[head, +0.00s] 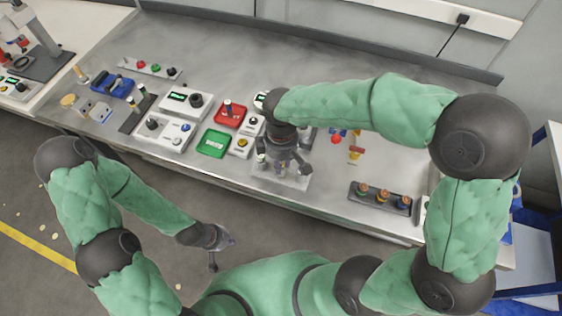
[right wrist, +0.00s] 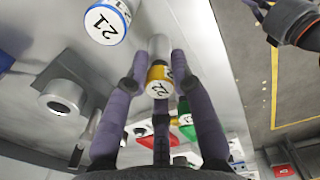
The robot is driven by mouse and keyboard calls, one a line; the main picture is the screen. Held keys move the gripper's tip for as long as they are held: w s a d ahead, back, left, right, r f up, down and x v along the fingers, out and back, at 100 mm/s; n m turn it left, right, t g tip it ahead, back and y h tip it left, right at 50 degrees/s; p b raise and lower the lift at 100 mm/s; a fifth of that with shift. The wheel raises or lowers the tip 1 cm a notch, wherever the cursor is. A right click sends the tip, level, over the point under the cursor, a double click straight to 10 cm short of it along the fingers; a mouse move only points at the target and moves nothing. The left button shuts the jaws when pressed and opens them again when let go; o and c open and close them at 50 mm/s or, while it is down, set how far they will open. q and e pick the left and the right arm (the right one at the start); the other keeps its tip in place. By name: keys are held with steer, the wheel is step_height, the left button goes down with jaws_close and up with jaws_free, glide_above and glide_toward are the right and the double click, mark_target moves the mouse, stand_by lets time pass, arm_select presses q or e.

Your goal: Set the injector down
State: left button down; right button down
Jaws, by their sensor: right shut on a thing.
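My right gripper (head: 286,166) is over the front middle of the bench, above a light plate (head: 290,183). In the right wrist view its fingers (right wrist: 158,88) are shut on an injector (right wrist: 160,76), a silver cylinder with a yellow ring and a white end marked 22. In the head view the fingers mostly hide it. I cannot tell whether its lower end touches the plate. Another cylinder (right wrist: 105,24), with a blue ring and marked 21, stands close by in the right wrist view. My left gripper (head: 217,249) hangs empty in front of the bench, its fingers apart.
A red tray (head: 230,114) and a green tray (head: 213,143) lie left of the right gripper, beside several control boxes (head: 187,101). The back of the bench (head: 220,50) is clear.

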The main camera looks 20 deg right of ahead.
steer(key=shift+f, duration=0.1)
steer(key=c, duration=1.1)
jaws_free()
steer(key=shift+o, duration=0.2)
step_height(320, 180, up, 12)
steer(key=p, duration=0.4)
